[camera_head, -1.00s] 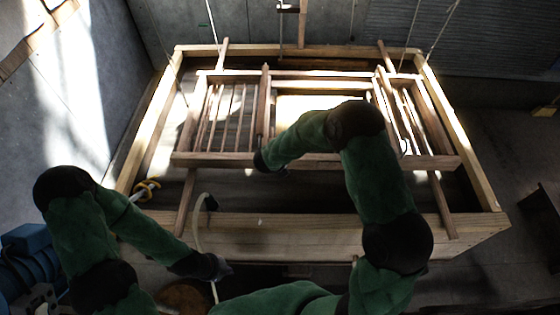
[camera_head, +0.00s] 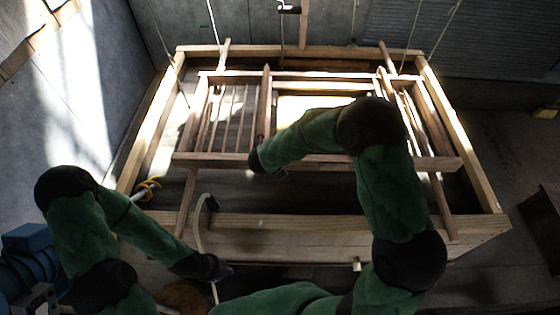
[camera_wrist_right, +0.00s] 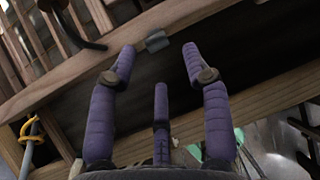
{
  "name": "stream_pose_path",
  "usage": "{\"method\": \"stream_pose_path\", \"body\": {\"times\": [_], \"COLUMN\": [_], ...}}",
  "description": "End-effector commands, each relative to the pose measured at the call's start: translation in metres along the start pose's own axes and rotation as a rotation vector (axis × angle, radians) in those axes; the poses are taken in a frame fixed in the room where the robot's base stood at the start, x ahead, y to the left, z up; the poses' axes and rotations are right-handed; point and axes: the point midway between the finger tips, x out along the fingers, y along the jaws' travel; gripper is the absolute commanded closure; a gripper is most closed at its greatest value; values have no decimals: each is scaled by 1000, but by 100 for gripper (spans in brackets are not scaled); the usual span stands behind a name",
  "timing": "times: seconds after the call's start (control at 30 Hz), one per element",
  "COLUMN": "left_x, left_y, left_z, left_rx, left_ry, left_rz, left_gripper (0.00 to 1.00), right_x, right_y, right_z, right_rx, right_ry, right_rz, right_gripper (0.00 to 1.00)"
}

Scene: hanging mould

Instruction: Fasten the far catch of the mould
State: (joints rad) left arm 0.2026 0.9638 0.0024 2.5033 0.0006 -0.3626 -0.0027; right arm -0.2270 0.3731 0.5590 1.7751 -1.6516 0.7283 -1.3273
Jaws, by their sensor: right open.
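The mould is a slatted wooden frame (camera_head: 217,160) over a larger wooden box, with cords at the sides. A small grey metal fitting (camera_wrist_right: 157,41) sits on the side of a wooden bar in the right wrist view; I cannot tell if it is the far catch or whether it is fastened. My right gripper (camera_wrist_right: 160,62) is open, its purple fingers spread below the fitting with nothing between them. In the head view my right gripper (camera_head: 260,163) is at the mould's near bar, mostly hidden by its wrist. My left gripper (camera_head: 218,270) is low at the box's near side; its fingers are unclear.
The box's near rail (camera_head: 300,225) runs below the mould. A pale curved hose (camera_head: 197,232) stands near my left gripper. A yellow-handled tool (camera_head: 150,186) lies at the box's left. A blue machine (camera_head: 28,255) is at the lower left.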

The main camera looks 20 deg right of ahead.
Motion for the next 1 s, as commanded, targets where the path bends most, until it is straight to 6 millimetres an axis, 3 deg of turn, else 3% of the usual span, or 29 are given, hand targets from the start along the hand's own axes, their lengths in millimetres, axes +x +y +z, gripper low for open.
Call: {"method": "stream_pose_path", "body": {"times": [0.1, 0.33, 1.0], "left_x": [0, 0, 0], "left_y": [0, 0, 0], "left_z": [0, 0, 0], "left_rx": [0, 0, 0], "left_ry": [0, 0, 0], "left_rz": [0, 0, 0], "left_gripper": [100, 100, 100], "right_x": [-24, -51, -56], "right_y": [1, 0, 0], "right_z": [1, 1, 0], "right_rx": [0, 0, 3], "right_ry": [-4, -2, 3], "right_rz": [2, 0, 0], "right_gripper": [51, 51, 51]}}
